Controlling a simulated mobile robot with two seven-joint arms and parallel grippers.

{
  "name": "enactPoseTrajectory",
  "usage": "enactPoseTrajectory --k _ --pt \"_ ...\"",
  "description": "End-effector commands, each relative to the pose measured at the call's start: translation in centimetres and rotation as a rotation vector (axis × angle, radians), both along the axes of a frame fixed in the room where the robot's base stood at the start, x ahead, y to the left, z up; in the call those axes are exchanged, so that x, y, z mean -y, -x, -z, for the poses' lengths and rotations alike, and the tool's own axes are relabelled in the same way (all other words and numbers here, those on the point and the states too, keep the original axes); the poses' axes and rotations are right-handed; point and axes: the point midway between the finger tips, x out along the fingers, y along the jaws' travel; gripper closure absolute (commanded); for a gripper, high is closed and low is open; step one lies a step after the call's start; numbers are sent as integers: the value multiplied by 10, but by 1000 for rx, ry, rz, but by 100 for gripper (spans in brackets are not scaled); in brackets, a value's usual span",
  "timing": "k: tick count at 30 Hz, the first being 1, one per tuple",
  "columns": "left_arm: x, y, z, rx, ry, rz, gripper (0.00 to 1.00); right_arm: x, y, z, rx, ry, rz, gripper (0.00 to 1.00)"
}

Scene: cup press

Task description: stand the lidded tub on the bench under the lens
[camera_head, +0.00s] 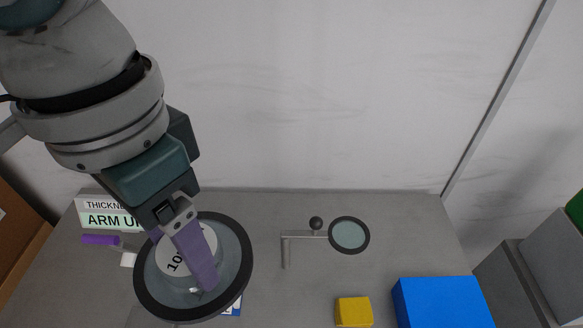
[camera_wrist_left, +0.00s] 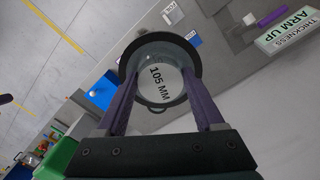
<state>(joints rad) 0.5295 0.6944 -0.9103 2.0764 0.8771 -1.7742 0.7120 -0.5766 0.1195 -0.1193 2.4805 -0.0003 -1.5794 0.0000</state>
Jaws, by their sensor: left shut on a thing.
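The lidded tub (camera_head: 240,265) is round and clear-grey with a wide black rim and a white label. In the left wrist view the tub (camera_wrist_left: 187,52) shows "105 MM" on the label. My left gripper (camera_head: 203,283) is shut on it, its purple fingers on either side of the label. The left gripper (camera_wrist_left: 160,95) also fills the lower middle of the wrist view. The tub appears held over the bench (camera_head: 290,295); any gap beneath is hidden. The lens (camera_head: 349,235), a small black ring with pale glass, is right of the tub, apart from it. My right gripper is not seen.
A thin stand (camera_head: 287,250) with a dark ball (camera_head: 316,223) is left of the lens. A yellow block (camera_head: 354,311) and blue box (camera_head: 442,302) are at front right. A sign (camera_head: 108,218) and purple bar (camera_head: 100,240) are at left. Bench between tub and stand is clear.

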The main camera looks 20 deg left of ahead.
Motion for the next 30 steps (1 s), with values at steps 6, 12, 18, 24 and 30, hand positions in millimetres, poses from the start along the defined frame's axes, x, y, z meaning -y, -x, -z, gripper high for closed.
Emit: enactPoseTrajectory --k 6,12,18,24,30 --pt "15 -27 106 0 13 321 81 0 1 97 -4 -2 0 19" --pt "28 -50 182 8 17 626 81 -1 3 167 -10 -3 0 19" --pt "38 -73 250 17 10 922 81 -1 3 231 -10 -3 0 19" --pt "44 -89 290 24 -5 1135 81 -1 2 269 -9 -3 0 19" --pt "46 -95 301 26 -11 1221 81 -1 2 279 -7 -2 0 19"
